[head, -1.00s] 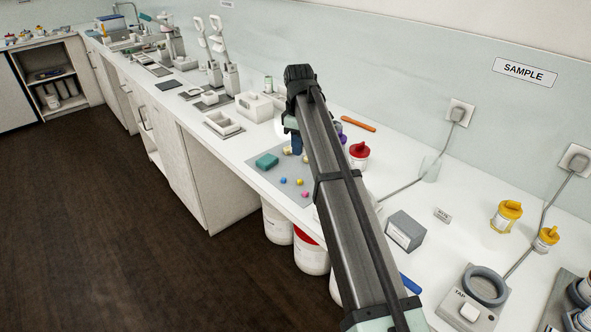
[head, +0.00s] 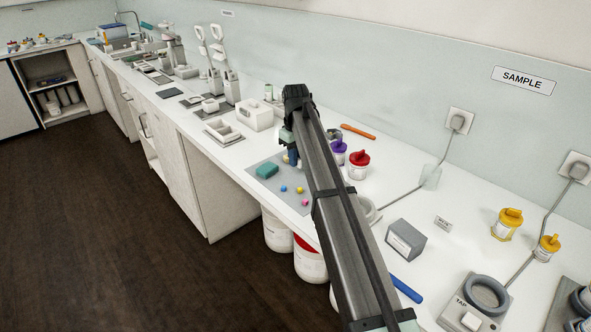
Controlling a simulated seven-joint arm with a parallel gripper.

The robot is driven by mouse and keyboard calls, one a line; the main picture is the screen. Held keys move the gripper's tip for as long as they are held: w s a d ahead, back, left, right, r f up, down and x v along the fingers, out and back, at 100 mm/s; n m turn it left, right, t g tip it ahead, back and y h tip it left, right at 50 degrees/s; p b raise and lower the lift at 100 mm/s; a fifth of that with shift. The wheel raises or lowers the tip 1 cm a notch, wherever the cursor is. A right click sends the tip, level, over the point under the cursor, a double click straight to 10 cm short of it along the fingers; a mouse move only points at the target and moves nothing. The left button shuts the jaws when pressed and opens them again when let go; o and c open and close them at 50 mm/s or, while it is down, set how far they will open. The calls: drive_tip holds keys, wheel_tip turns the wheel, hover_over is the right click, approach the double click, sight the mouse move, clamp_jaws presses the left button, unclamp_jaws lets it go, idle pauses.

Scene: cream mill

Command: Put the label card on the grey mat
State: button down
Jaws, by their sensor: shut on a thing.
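A small pale card with dark print (head: 442,223) lies on the white counter, right of the grey box; it may be the label card, but its print is too small to read. The grey mat (head: 268,184) lies flat near the counter's front edge, partly behind my arm.
Red-lidded (head: 359,165) and purple-lidded (head: 338,150) jars stand right of my arm. An orange bar (head: 358,132) lies behind.

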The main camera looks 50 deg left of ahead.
sight(296, 177)
drive_tip(key=shift+f, duration=2.25)
drive_tip(key=shift+f, duration=0.1)
drive_tip(key=c, duration=1.2)
unclamp_jaws()
wheel_tip(296, 177, up, 12)
drive_tip(key=shift+r, duration=0.15)
